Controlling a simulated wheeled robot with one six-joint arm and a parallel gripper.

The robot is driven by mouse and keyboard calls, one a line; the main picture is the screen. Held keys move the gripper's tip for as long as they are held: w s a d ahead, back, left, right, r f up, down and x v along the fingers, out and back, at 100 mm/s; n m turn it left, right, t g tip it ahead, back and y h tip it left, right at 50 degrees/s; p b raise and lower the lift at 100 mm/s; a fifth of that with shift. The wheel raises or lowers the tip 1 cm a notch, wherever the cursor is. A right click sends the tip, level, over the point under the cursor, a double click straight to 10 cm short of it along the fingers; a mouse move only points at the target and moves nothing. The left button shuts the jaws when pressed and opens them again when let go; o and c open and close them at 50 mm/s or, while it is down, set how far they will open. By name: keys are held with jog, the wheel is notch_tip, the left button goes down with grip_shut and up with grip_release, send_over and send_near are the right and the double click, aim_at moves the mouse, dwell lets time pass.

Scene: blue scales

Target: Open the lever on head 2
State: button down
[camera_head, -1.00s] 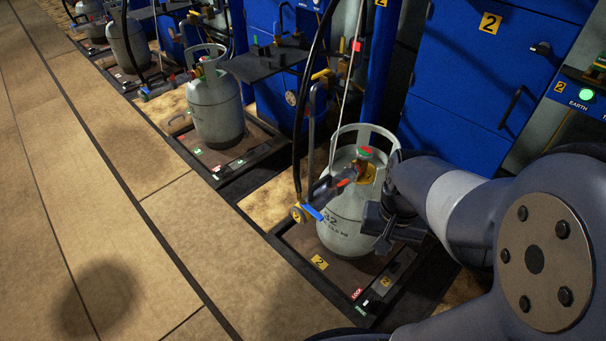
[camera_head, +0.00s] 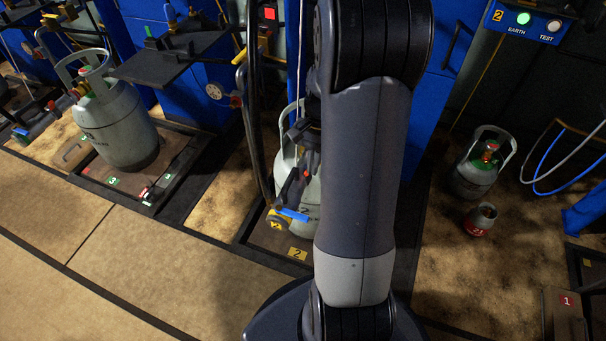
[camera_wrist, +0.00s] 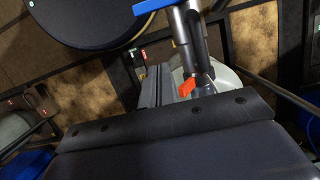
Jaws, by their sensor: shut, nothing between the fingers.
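Filling head 2 stands at the grey gas cylinder (camera_head: 312,205) on the platform tagged 2. In the head view, its blue lever (camera_head: 293,214) sticks out just above a round yellow tag (camera_head: 278,222). The wrist view shows the head's grey metal body (camera_wrist: 190,40), a blue part (camera_wrist: 150,7) at the top and a red-orange tip (camera_wrist: 187,88). My gripper (camera_wrist: 158,78) is shut and empty, its dark fingers just left of the red-orange tip. Contact cannot be told. In the head view my arm covers much of the cylinder.
A black hose (camera_head: 252,120) hangs left of head 2. Another cylinder (camera_head: 118,125) stands on platform 3 at left. Small cylinders (camera_head: 480,165) stand at right, near a box tagged 1 (camera_head: 565,318). The floor (camera_head: 190,275) at front left is clear.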

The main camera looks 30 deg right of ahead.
aim_at(292, 214)
jog(key=s+a+f+b, duration=0.3)
jog(key=a+f, duration=0.2)
jog(key=f, duration=0.3)
jog(key=shift+s+b, duration=0.3)
